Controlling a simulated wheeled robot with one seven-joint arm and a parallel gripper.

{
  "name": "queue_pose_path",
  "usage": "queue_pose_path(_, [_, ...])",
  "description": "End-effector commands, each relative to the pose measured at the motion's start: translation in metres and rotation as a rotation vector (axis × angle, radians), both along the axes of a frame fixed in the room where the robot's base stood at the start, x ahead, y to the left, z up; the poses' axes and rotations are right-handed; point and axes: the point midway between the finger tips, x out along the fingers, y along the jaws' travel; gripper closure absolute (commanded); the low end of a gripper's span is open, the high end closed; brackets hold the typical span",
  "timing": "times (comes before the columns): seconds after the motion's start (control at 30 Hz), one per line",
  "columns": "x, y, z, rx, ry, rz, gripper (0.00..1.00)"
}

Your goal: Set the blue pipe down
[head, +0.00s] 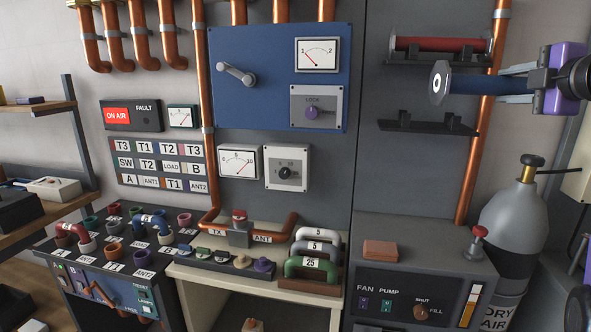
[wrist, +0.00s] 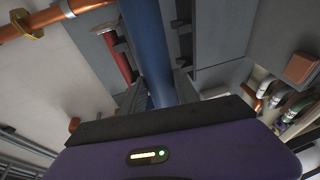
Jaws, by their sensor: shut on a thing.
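In the wrist view the pipe (wrist: 148,45) runs away from between the fingers (wrist: 158,92). In the head view the pipe hangs between an upper cradle (head: 397,56) holding a red pipe (head: 440,44) and a lower black cradle (head: 428,125), which is empty. The pipe is apart from the lower cradle.
A vertical copper pipe (head: 482,150) stands behind my gripper at the right of the cradles. A grey gas cylinder (head: 517,225) stands below right. A grey cabinet (head: 385,228) with an orange-brown block (head: 380,250) is below. Open space lies left of the pipe's flange.

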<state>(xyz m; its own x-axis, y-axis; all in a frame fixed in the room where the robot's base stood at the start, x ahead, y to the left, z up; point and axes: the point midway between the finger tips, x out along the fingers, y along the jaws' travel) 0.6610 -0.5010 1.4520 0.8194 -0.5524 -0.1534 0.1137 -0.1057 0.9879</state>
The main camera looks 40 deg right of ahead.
Motion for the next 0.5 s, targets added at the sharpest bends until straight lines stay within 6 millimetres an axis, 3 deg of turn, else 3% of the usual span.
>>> queue_pose_path(0.27, [0.061,0.017,-0.062,0.005,-0.001,0.051,1.0])
queue_pose_path(0.5, [0.118,0.053,-0.141,0.005,-0.001,0.085,1.0])
